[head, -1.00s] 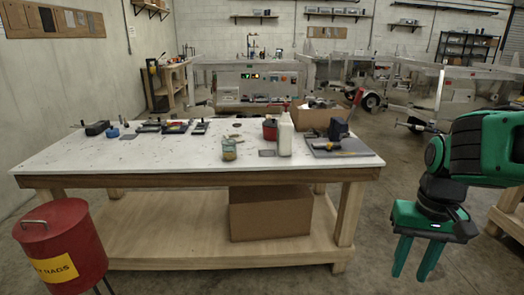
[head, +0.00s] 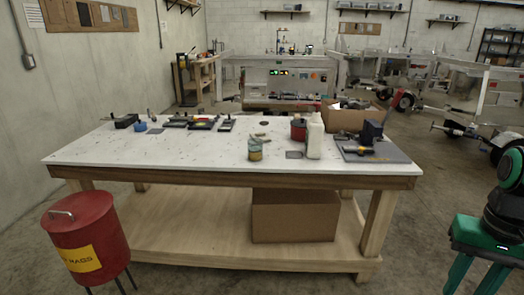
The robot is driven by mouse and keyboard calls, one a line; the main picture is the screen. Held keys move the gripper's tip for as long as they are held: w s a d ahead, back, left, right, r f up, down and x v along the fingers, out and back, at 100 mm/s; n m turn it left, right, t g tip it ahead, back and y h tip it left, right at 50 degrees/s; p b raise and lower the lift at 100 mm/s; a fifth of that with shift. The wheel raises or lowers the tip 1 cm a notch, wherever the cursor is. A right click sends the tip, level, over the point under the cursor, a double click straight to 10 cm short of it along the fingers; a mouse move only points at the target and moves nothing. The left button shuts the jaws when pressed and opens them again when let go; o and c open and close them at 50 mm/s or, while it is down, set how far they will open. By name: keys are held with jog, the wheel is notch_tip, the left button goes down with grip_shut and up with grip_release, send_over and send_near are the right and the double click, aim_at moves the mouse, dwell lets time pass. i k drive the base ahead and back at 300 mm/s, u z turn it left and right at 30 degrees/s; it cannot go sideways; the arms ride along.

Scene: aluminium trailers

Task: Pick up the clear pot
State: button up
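The clear pot (head: 255,149) is a small see-through jar with something yellowish in its lower part. It stands upright near the front edge of the white-topped workbench (head: 190,160), right of the middle. My gripper (head: 473,281) is at the lower right of the head view, off the right end of the bench and well away from the pot. Its two green fingers point down and stand apart with nothing seen between them. The fingertips are cut off by the bottom of the frame.
Right of the pot are a white bottle (head: 315,137), a red container (head: 298,130) and a grey board with a dark device (head: 373,133). A cardboard box (head: 345,119) stands behind. A red bin (head: 86,238) stands front left. The front left bench top is clear.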

aim_at(254, 145)
jog(key=i, duration=0.85)
jog(key=u, duration=0.05)
